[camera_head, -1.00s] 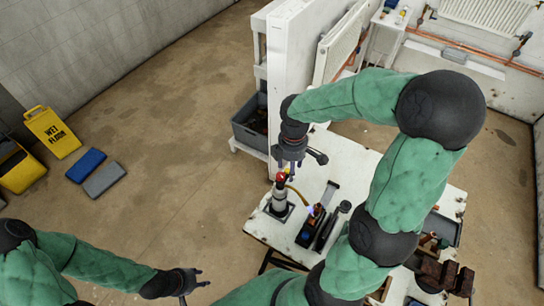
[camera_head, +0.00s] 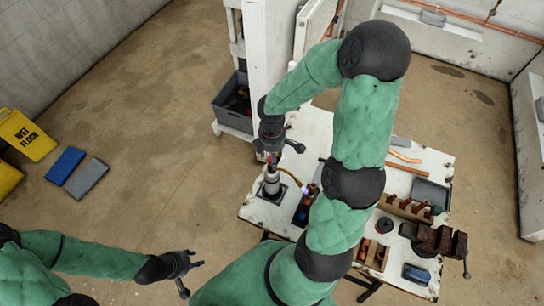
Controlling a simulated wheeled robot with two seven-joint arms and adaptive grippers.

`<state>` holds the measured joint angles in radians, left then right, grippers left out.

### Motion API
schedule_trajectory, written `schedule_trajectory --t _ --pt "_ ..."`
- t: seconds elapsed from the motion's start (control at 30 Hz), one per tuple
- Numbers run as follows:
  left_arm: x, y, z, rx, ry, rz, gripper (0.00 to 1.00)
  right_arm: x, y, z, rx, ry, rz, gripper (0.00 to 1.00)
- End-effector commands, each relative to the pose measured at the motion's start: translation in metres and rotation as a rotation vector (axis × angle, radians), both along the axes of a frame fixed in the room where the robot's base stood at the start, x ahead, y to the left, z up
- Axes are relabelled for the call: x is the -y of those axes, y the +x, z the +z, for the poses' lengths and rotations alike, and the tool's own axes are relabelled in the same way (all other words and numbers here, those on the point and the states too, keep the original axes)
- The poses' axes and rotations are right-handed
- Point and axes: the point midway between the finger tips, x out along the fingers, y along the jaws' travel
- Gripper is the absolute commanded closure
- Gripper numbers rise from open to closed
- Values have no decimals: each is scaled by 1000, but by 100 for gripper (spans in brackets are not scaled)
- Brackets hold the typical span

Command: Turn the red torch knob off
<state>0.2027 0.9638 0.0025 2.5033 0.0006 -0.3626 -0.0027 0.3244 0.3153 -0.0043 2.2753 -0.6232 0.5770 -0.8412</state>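The white bench (camera_head: 322,135) also holds a dark tool box, copper pipes, a grey tray (camera_head: 432,194) and wooden racks. A grey crate (camera_head: 233,104) stands behind. A yellow wet-floor sign (camera_head: 27,134) and blue and grey blocks lie on open floor at left.

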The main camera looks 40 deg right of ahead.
Motion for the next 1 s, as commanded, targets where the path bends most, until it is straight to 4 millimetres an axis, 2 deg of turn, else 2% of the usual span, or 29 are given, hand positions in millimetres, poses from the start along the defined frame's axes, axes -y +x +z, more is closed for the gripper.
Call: schedule_trajectory --t 0.13,0.4,0.43,0.6,0.63,1.0 --pt "0 0 -1 0 0 0 60 0 0 -8 1 1 1 45" --pt "0 0 -1 0 0 0 60 0 0 -9 1 0 1 45" --pt "0 0 -1 0 0 0 60 0 0 -9 1 0 1 48" --pt "0 0 -1 0 0 0 60 0 0 -9 1 0 1 96" --pt "0 0 -1 0 0 0 60 0 0 -9 1 0 1 100" --pt "0 0 -5 0 0 0 60 0 0 -10 2 0 -38 100"
